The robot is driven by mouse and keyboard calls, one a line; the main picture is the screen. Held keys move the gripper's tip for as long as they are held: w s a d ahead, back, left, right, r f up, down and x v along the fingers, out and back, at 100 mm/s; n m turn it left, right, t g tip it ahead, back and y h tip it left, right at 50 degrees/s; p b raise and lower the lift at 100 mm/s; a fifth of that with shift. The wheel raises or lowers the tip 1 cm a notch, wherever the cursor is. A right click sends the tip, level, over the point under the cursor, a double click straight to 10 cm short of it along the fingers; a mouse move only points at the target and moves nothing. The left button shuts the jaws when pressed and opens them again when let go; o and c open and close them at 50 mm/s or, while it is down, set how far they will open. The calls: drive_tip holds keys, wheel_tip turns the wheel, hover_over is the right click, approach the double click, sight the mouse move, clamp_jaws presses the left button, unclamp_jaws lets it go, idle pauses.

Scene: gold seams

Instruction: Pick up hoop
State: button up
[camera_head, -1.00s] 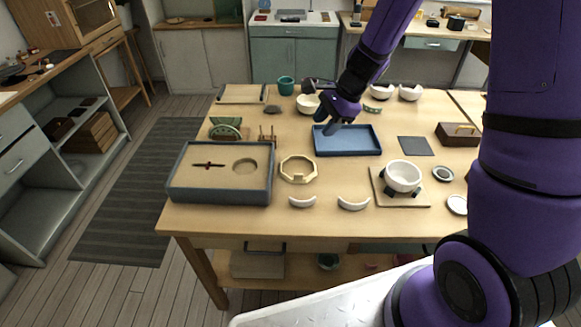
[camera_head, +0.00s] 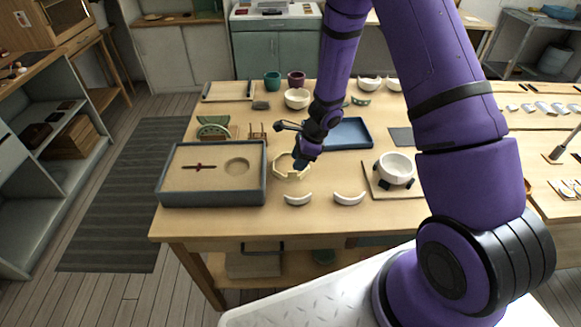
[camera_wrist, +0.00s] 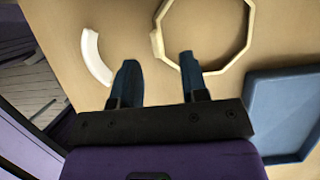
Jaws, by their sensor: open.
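The hoop (camera_head: 279,174) is a pale, many-sided wooden ring lying flat on the wooden table, between the grey-edged box and the blue tray. It also shows in the wrist view (camera_wrist: 251,40) at the top, its near left side close to my fingers. My gripper (camera_head: 300,164) is over the right side of the hoop in the head view and hides part of it. In the wrist view my gripper (camera_wrist: 158,75) is open with nothing between its two blue fingers. The right finger overlaps the hoop's inside in the picture; I cannot tell its height above the table.
A blue tray (camera_head: 352,146) lies right of the hoop. A grey-edged box (camera_head: 210,205) stands left. Two white curved pieces (camera_head: 298,199) (camera_head: 349,198) lie in front. A white bowl (camera_head: 396,168) stands on a board at right. Bare tabletop shows at the front edge.

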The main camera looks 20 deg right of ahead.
sight(292, 175)
drive_tip(key=shift+x, duration=2.75)
drive_tip(key=shift+s, duration=0.2)
clamp_jaws()
